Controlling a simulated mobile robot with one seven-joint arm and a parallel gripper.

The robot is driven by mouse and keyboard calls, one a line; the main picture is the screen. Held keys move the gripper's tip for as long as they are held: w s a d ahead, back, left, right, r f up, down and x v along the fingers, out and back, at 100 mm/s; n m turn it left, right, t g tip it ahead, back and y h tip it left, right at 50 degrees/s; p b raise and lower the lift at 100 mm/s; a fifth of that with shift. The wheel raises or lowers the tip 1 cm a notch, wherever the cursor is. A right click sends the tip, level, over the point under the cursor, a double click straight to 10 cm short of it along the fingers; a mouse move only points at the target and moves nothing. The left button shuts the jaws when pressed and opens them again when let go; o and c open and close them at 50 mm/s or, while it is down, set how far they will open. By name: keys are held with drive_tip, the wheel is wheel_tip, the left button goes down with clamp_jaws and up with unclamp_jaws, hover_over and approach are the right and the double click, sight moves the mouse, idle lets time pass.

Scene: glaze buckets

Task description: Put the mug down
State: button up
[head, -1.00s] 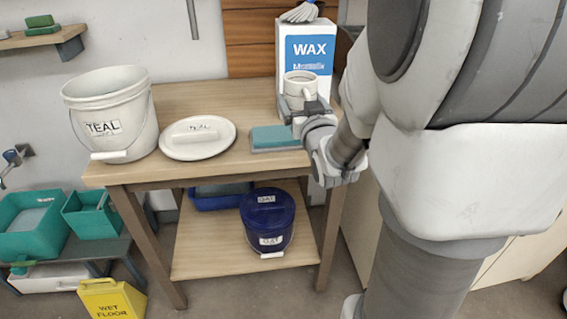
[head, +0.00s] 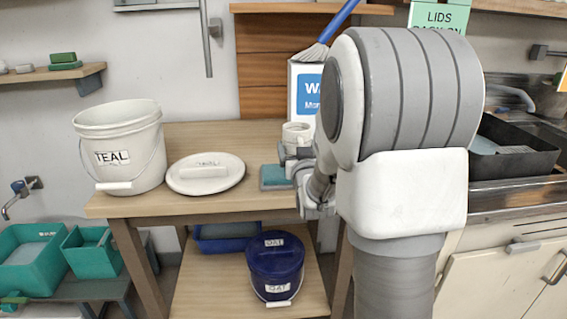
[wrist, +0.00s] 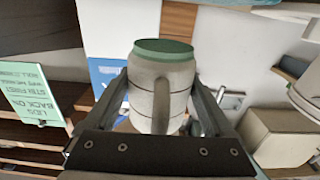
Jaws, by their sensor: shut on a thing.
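The mug (head: 297,136) is pale grey-white. It stands upright in the head view, at the right part of the wooden table (head: 150,206), in front of the wax box. My gripper (head: 292,160) is shut on the mug. In the wrist view the mug (wrist: 177,100) sits between the two fingers, with its handle towards the camera and a green band and face at its upper end. My arm hides part of the table's right side. I cannot tell whether the mug's base touches the tabletop.
A teal block (head: 274,177) lies by the gripper. A round lid (head: 225,183) and a white TEAL bucket (head: 120,150) are to the left. The WAX box (head: 306,90) stands behind. A blue bucket (head: 275,262) is on the lower shelf.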

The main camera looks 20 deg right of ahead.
drive_tip(key=shift+w+f, duration=0.25)
drive_tip(key=shift+f, duration=0.1)
drive_tip(key=shift+f+b, duration=0.65)
drive_tip(key=shift+f, duration=1.05)
drive_tip(key=shift+f+b, duration=0.2)
drive_tip(key=shift+b, duration=0.15)
drive_tip(key=o, duration=1.4)
drive_tip(key=shift+o, duration=0.2)
drive_tip(key=shift+r+p, duration=0.15)
drive_tip(key=shift+p, duration=0.15)
